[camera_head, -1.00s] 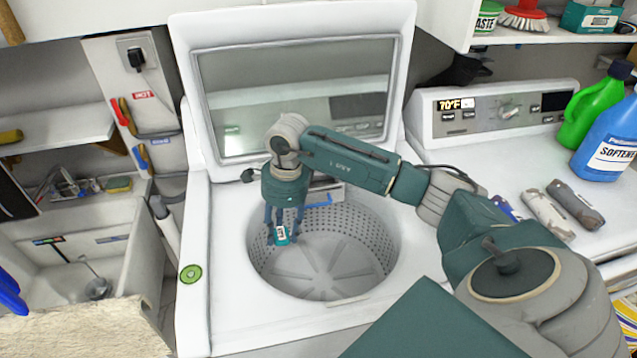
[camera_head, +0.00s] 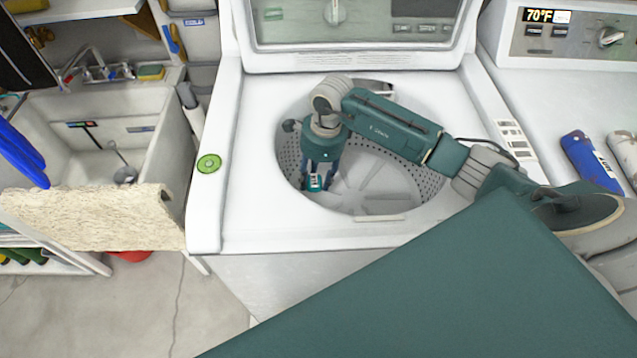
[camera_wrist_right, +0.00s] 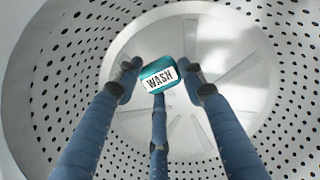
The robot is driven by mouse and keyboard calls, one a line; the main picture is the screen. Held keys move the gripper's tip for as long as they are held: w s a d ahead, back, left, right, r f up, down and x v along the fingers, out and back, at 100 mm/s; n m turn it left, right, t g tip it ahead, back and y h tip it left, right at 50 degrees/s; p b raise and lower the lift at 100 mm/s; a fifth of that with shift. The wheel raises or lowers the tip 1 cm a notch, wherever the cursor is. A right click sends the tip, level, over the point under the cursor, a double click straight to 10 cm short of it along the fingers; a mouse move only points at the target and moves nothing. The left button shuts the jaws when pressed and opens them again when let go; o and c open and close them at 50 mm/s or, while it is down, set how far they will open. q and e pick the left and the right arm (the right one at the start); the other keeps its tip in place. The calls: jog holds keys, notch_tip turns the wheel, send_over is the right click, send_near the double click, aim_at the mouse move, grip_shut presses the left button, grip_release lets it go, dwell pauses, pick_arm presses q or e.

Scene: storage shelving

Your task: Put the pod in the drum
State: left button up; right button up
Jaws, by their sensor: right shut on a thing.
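The pod (camera_head: 315,182) is a small teal block with a white label. In the right wrist view the pod (camera_wrist_right: 158,75) shows the word WASH. My right gripper (camera_head: 318,175) is shut on it, with its blue fingers around it. It points down into the open drum (camera_head: 430,185) of the washer, near the left wall. In the right wrist view the perforated drum wall (camera_wrist_right: 60,75) surrounds the fingers, and the finned drum bottom lies beyond the pod. The gap between pod and bottom is hard to judge. My left gripper is not in view.
The washer's raised lid (camera_head: 350,50) stands behind the opening. A green round sticker (camera_head: 209,164) is on the white washer top. A sink (camera_head: 95,140) is at the left, and bottles (camera_head: 592,160) lie on the machine at the right.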

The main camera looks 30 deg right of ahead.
notch_tip(320, 180, down, 3)
jog(key=shift+f+b, duration=0.1)
jog(key=shift+b, duration=0.5)
jog(key=shift+w+d+f, duration=0.1)
jog(key=shift+w+d, duration=0.05)
jog(key=shift+d, duration=0.05)
jog(key=shift+a, duration=0.15)
jog(key=shift+f+b, duration=0.55)
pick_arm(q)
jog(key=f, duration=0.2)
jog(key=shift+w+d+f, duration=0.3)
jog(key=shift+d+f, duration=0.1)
pick_arm(e)
jog(key=o, duration=1)
jog(key=shift+r, duration=0.1)
jog(key=shift+c, duration=0.2)
